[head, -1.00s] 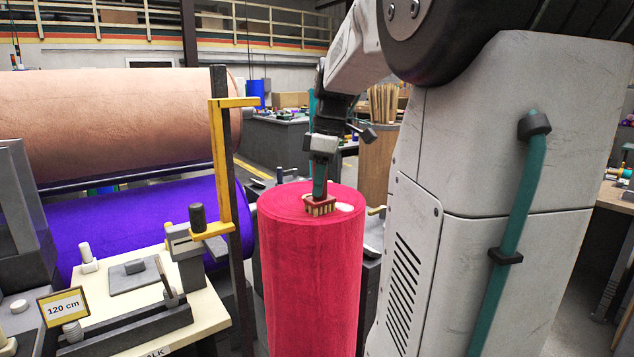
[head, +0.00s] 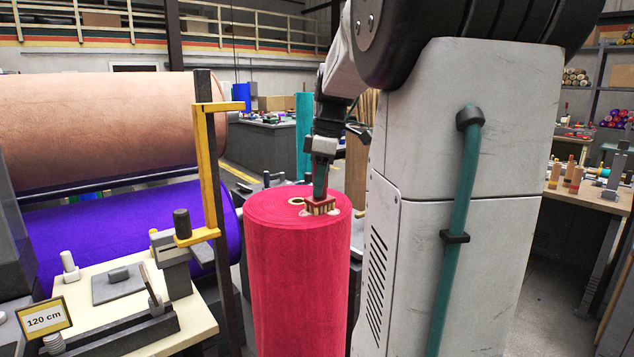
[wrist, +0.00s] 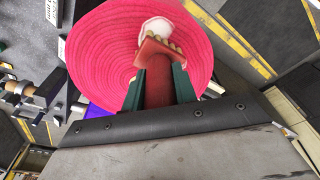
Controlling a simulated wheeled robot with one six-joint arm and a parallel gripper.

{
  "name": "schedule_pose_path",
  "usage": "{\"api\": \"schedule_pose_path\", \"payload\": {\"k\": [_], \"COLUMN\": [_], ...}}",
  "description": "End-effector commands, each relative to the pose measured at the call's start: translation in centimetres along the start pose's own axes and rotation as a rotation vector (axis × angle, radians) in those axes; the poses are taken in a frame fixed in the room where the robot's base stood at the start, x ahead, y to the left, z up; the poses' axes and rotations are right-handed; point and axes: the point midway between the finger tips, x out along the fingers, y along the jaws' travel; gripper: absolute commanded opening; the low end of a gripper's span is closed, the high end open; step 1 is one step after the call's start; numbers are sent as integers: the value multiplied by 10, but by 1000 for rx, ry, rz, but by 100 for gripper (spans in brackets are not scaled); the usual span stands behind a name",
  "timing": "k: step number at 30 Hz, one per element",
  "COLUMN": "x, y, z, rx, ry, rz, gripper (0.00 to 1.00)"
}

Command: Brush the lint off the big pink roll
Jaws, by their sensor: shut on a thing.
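The big pink roll (head: 300,265) stands upright in the middle of the head view. Its spiral top face (wrist: 100,50) fills much of the wrist view. My gripper (head: 320,178) is above the roll's top, shut on a brush with a red back and pale bristles (head: 320,206). In the wrist view the brush's red handle (wrist: 158,85) sits between my two dark green fingers. The bristles are at the top face, near its right side in the head view. A pale patch of lint (wrist: 158,27) lies beside the brush head.
A cream bench (head: 200,322) with tools and a 120 cm sign (head: 44,318) stands at left. A yellow bracket post (head: 207,150) rises close to the roll. Peach (head: 100,120) and purple (head: 120,225) rolls lie behind. A teal roll (head: 304,130) stands further back.

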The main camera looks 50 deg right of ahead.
Motion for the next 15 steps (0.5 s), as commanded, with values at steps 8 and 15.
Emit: {"api": "schedule_pose_path", "payload": {"k": [8,15], "x": [-1,-2], "y": [15,22], "z": [15,22], "rx": [3,0], "ry": [0,0], "rz": [1,1], "gripper": [2,2]}}
